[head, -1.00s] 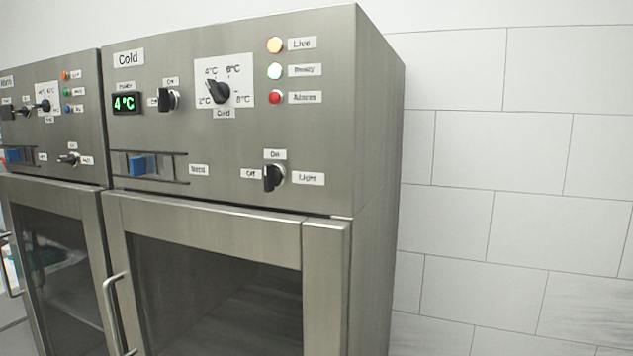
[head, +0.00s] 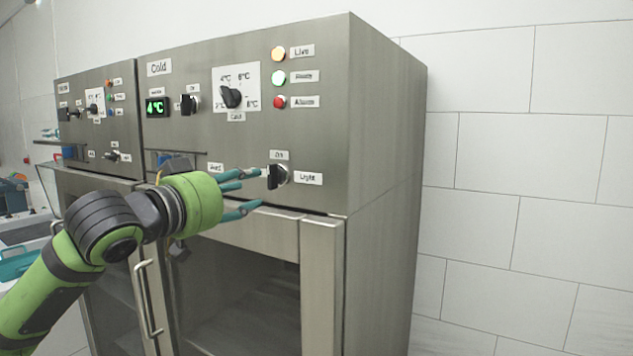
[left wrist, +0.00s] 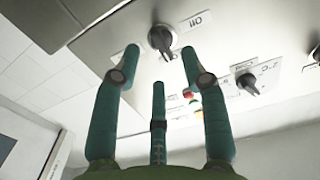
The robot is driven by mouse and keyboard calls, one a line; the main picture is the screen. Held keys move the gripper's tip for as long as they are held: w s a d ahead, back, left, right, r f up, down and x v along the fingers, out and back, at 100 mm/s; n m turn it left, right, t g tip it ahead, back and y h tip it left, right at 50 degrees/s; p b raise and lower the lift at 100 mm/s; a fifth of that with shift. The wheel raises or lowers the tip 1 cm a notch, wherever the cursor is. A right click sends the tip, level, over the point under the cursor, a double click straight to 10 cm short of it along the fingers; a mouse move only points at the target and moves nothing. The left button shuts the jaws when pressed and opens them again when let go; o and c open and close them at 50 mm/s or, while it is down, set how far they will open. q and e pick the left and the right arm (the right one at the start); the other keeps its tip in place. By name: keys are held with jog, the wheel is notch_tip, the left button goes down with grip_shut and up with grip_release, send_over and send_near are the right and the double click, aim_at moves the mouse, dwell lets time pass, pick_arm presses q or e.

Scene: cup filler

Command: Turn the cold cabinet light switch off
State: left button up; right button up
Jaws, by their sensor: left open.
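The cold cabinet (head: 320,120) is a steel unit with a control panel and a glass door. Its light switch (head: 277,176) is a black rotary knob at the panel's lower right, its handle roughly upright beneath the "On" label. My right gripper is not in view.
A second cabinet (head: 95,125) stands at left. A white tiled wall is at right.

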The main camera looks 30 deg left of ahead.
aim_at(271, 179)
pick_arm(q)
jog(key=w+p, duration=0.2)
jog(key=w, duration=0.1)
jog(key=w+p, duration=0.1)
jog(key=w, duration=0.1)
jog(key=shift+w+d+r+p, duration=0.25)
jog(key=shift+d+r+p, duration=0.15)
jog(key=shift+w+d, duration=0.15)
jog(key=shift+w, duration=0.25)
jog(key=shift+f, duration=0.15)
grip_shut()
